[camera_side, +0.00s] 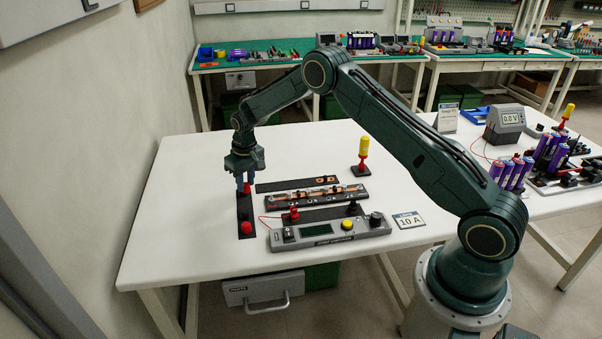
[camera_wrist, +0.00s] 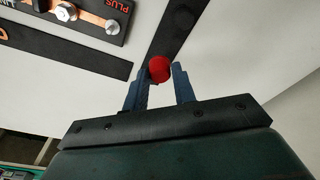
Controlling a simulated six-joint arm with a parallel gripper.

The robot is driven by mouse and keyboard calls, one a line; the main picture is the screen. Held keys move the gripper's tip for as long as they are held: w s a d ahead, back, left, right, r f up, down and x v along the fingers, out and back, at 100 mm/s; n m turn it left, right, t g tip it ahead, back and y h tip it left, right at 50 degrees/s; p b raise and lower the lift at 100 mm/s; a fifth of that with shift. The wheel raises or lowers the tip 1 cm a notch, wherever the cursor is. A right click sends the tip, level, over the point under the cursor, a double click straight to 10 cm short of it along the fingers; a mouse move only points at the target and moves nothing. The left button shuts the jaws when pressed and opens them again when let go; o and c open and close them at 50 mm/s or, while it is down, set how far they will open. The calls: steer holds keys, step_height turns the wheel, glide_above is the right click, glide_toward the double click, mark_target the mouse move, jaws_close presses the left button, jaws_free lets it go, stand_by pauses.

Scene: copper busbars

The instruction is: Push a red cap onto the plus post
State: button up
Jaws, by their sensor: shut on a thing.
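My gripper (camera_side: 244,186) points down over the far end of a narrow black strip (camera_side: 245,210) left of the busbars. In the wrist view its blue fingers (camera_wrist: 160,80) are shut on a red cap (camera_wrist: 160,69), which shows between the tips above the dark strip. I cannot tell whether this cap still touches the strip. A second red cap (camera_side: 246,228) sits at the strip's near end. The busbar block (camera_side: 318,197) lies to the right, with copper bars and bolts. Its PLUS lettering (camera_wrist: 117,5) shows at the wrist view's top edge. I cannot make out which part is the plus post.
A grey meter box (camera_side: 330,232) with a yellow button stands in front of the busbar block. A flat black strip (camera_side: 297,184) lies behind the block. A yellow-handled tool (camera_side: 363,150) stands upright behind right. The white table (camera_side: 185,210) is clear to the left.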

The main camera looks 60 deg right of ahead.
steer(key=s+d+r, duration=0.1)
steer(key=s, duration=0.1)
steer(key=s+d+r, duration=0.1)
steer(key=d, duration=0.1)
steer(key=s+d+r, duration=0.1)
steer(key=s, duration=0.1)
steer(key=shift+s+d+r, duration=0.25)
steer(key=shift+s+d, duration=0.05)
steer(key=shift+d, duration=0.1)
steer(key=shift+f, duration=0.1)
steer(key=shift+f, duration=1.85)
steer(key=shift+f, duration=0.1)
steer(key=shift+f, duration=1.55)
steer(key=shift+f, duration=0.2)
steer(key=o, duration=0.9)
